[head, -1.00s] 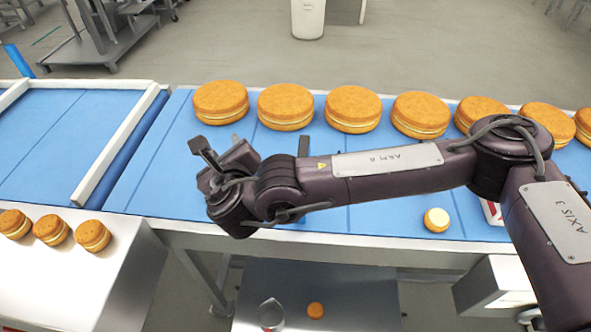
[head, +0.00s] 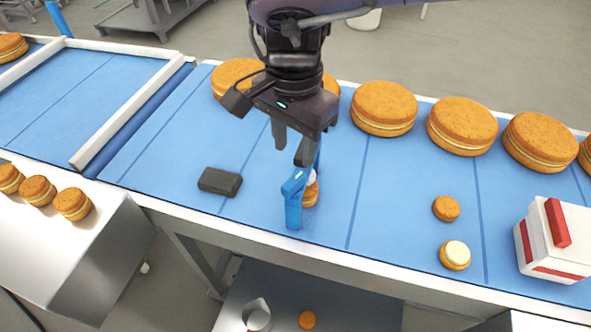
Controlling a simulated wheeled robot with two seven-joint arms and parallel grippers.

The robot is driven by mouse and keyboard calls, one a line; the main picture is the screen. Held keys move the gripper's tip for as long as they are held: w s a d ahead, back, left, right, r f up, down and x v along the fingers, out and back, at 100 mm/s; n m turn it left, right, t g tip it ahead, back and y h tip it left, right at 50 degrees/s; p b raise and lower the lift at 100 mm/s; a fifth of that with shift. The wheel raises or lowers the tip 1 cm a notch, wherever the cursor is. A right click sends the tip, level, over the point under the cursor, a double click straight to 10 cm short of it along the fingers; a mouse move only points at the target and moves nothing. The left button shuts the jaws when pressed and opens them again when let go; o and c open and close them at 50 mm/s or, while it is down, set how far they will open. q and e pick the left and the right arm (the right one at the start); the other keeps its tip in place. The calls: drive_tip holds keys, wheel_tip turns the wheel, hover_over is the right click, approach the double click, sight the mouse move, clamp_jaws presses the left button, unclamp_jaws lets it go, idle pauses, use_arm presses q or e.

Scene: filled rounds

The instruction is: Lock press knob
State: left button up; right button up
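A small blue press-like stand (head: 293,203) stands on the blue belt near its front edge. A small filled round (head: 310,195) sits at the stand, with a white piece (head: 311,178) above it that may be the knob; both are partly hidden by the blue upright. My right gripper (head: 292,150) hangs just above the stand, fingers pointing down and apart, with nothing seen between them. I cannot tell whether a fingertip touches the stand. My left gripper is out of view.
A dark block (head: 220,181) lies left of the stand. A small round (head: 446,208), a pale-topped round (head: 455,255) and a white box with red parts (head: 553,240) are at the right. Large rounds (head: 384,108) line the belt's far side. The belt between stand and small rounds is clear.

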sight(293, 180)
wheel_tip(293, 180, down, 8)
drive_tip(key=shift+a+r+p, duration=0.1)
drive_tip(key=shift+r+p, duration=0.1)
drive_tip(key=shift+p, duration=0.35)
drive_tip(key=shift+s, duration=0.1)
clamp_jaws()
drive_tip(key=shift+m, duration=0.4)
drive_tip(key=m, duration=0.2)
drive_tip(key=shift+m, duration=0.3)
drive_tip(key=m, duration=0.3)
drive_tip(key=shift+m, duration=0.4)
drive_tip(key=m, duration=0.6)
drive_tip(key=shift+b, duration=0.3)
drive_tip(key=shift+r, duration=0.1)
